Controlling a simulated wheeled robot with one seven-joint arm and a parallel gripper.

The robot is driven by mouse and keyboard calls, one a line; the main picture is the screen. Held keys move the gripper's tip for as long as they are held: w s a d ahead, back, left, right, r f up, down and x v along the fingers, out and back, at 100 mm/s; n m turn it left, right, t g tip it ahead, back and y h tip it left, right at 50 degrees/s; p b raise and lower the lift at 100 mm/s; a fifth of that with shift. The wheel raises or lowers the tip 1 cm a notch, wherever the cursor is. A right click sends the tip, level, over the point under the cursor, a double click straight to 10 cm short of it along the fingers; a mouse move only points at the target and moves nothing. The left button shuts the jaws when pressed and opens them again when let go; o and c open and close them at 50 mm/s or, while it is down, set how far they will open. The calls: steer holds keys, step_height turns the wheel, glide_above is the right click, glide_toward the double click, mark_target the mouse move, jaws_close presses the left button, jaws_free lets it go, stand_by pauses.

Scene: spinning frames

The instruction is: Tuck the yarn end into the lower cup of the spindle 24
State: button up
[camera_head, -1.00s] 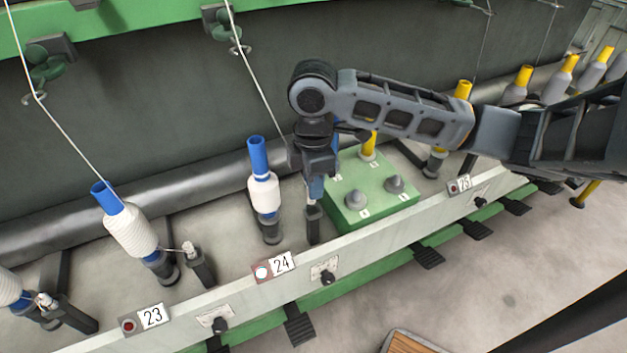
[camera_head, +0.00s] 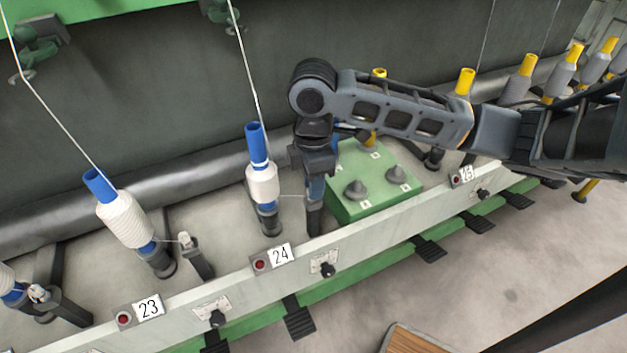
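Spindle 24 carries a blue tube with a white yarn package (camera_head: 262,183) and stands nearly upright. Its dark lower cup (camera_head: 267,224) is at the foot of the spindle. A thin strand (camera_head: 291,196) runs from the package's lower part right to my gripper (camera_head: 315,197). My gripper points down just right of the spindle, over a dark post (camera_head: 313,222). Its fingertips are small and partly hidden, so I cannot tell whether they are open or shut.
Spindle 23 (camera_head: 123,218) stands to the left with its own post. A green box with grey knobs (camera_head: 385,190) is close to the right of my gripper. The pale rail (camera_head: 360,244) with number plates runs in front, with pedals below.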

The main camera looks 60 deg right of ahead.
steer(key=o, duration=0.4)
steer(key=shift+r+p, duration=0.3)
steer(key=shift+r, duration=3.6)
